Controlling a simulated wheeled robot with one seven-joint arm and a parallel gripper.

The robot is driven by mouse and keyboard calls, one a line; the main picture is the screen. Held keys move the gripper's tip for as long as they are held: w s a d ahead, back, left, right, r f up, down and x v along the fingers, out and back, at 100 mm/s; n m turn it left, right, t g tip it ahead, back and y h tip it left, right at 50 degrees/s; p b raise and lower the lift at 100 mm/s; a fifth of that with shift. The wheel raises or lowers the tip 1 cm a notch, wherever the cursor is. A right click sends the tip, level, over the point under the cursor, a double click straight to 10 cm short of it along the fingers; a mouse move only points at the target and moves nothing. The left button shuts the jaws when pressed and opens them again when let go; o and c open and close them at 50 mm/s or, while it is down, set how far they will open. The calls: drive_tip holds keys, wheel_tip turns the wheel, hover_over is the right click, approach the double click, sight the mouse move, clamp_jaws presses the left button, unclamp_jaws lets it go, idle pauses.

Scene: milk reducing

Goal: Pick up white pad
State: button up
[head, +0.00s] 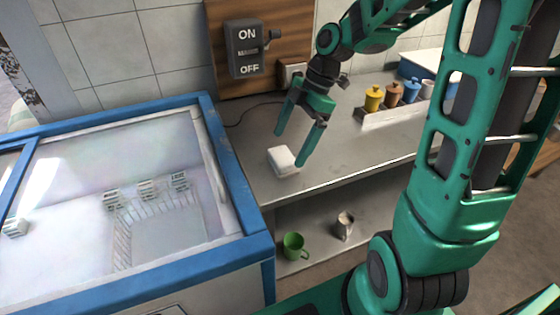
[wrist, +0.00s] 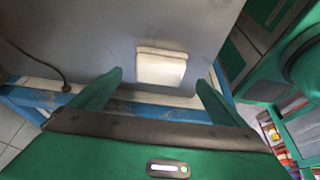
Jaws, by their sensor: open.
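The white pad (head: 282,160) lies on the grey counter (head: 345,150), near the counter's left end beside the freezer. It is a small white block with rounded edges. My gripper (head: 296,148) is open above the counter, with its two green fingers pointing down around or just over the pad; I cannot tell their exact height. In the wrist view the pad (wrist: 161,68) shows ahead of the gap between the fingertips of my gripper (wrist: 159,80), apart from both fingers. Nothing is held.
A blue-framed freezer (head: 232,170) with a glass lid stands left of the counter. A rack with several coloured canisters (head: 373,98) sits at the back right. A green mug (head: 294,246) and a pale cup (head: 345,225) stand on the lower shelf. An ON/OFF switch box (head: 246,50) is on the wall.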

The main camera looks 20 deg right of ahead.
sight(282, 155)
drive_tip(key=shift+x, duration=2.8)
drive_tip(key=shift+w+a, duration=0.1)
drive_tip(key=c, duration=1.3)
drive_tip(key=shift+o, duration=0.2)
drive_tip(key=shift+r, duration=0.15)
drive_tip(key=shift+r, duration=0.65)
wheel_tip(282, 155, up, 3)
drive_tip(key=shift+f, duration=0.1)
drive_tip(key=s+a+r, duration=0.6)
drive_tip(key=a, duration=0.4)
drive_tip(key=shift+r, duration=0.4)
